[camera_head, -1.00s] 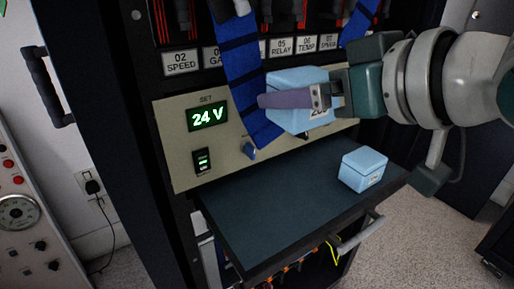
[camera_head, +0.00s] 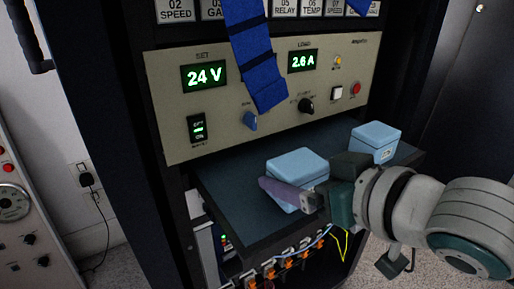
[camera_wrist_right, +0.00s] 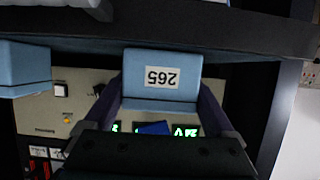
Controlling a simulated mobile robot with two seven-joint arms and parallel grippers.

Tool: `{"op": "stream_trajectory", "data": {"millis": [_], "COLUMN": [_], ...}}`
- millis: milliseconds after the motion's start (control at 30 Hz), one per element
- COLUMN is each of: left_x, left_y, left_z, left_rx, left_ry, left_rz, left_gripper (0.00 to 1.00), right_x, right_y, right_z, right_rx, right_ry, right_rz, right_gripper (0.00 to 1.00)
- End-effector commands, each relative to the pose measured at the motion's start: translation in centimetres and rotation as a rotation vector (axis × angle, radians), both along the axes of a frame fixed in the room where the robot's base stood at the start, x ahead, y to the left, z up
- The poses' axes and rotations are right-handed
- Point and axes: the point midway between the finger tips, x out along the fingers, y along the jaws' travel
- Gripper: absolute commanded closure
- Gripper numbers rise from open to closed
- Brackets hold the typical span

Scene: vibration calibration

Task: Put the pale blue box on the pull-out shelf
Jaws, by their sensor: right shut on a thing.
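A pale blue box (camera_head: 298,163) is held by my right gripper (camera_head: 292,194) over the left-middle part of the dark pull-out shelf (camera_head: 232,188). One purple finger lies along the box's near side; the far finger is hidden in the head view. In the right wrist view the held box (camera_wrist_right: 161,62) shows an upside-down label "265", with a finger of my right gripper (camera_wrist_right: 161,98) on each side. The box is at or just above the shelf; I cannot tell if it touches. A second pale blue box (camera_head: 375,141) stands on the shelf's right part. My left gripper is out of view.
The instrument panel (camera_head: 268,70), reading 24 V and 2.6 A, rises behind the shelf. A blue strap (camera_head: 252,55) hangs before it. Orange connectors and wires (camera_head: 290,262) sit below the shelf. The shelf's left and front surface is bare.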

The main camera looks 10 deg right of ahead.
Motion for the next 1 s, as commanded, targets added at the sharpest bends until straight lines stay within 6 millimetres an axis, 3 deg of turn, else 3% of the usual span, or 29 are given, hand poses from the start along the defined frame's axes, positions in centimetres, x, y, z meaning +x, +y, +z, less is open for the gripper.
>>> {"op": "stream_trajectory", "data": {"millis": [300,333,400,733,1000], "left_x": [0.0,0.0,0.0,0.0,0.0], "left_y": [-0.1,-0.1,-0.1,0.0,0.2], "left_z": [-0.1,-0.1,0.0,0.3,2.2], "left_rx": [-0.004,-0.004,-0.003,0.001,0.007], "left_ry": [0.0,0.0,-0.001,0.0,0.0], "left_rz": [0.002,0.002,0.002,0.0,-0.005], "left_gripper": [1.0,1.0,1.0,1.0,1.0], "right_x": [0.0,0.0,0.0,-0.2,-4.2], "right_y": [0.0,0.0,0.0,-0.1,-1.5], "right_z": [-0.2,-0.2,-0.2,0.3,2.1], "right_rx": [0.0,0.0,0.0,0.0,0.0], "right_ry": [-0.001,0.001,0.0,0.0,0.005], "right_rz": [0.0,0.0,0.0,0.0,-0.001], "right_gripper": [0.78,0.08,0.0,0.0,0.0]}}
